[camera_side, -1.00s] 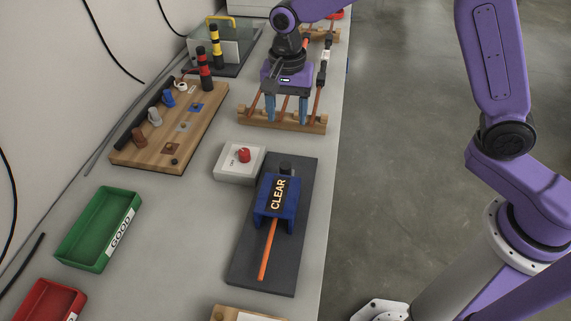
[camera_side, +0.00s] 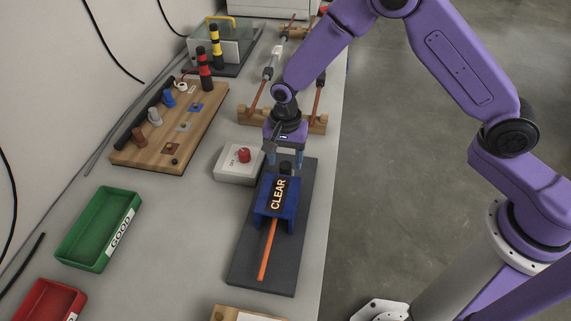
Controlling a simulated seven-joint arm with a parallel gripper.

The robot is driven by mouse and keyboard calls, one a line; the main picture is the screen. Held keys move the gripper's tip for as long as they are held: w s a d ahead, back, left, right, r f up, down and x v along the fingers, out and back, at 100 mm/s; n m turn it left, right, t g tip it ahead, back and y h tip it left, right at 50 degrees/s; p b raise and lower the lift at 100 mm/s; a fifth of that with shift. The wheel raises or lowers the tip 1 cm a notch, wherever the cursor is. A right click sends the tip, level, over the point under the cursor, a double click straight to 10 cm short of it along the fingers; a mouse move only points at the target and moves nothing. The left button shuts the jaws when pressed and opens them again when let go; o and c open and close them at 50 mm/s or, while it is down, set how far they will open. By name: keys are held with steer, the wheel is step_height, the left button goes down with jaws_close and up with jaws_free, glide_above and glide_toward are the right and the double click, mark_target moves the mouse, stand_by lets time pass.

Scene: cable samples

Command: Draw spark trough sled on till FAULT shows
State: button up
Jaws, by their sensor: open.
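The spark trough unit stands on a dark grey base plate (camera_side: 262,262). Its blue body (camera_side: 291,197) carries a black panel (camera_side: 278,194) reading CLEAR. An orange cable (camera_side: 267,250) runs out of the body's near side along the plate. FAULT is not shown.
A white box (camera_side: 228,166) with a red knob (camera_side: 243,156) stands close left of my gripper. A wooden cable rack (camera_side: 252,117) is behind it. A wooden board (camera_side: 150,158), a green GOOD tray (camera_side: 75,232) and a red tray (camera_side: 35,300) are at left.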

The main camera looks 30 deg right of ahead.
mark_target(285, 165)
steer(key=shift+f, duration=1.5)
jaws_close()
steer(key=shift+w+d, duration=0.55)
jaws_free()
step_height(285, 165, up, 18)
steer(key=shift+f, duration=0.25)
stand_by(0.7)
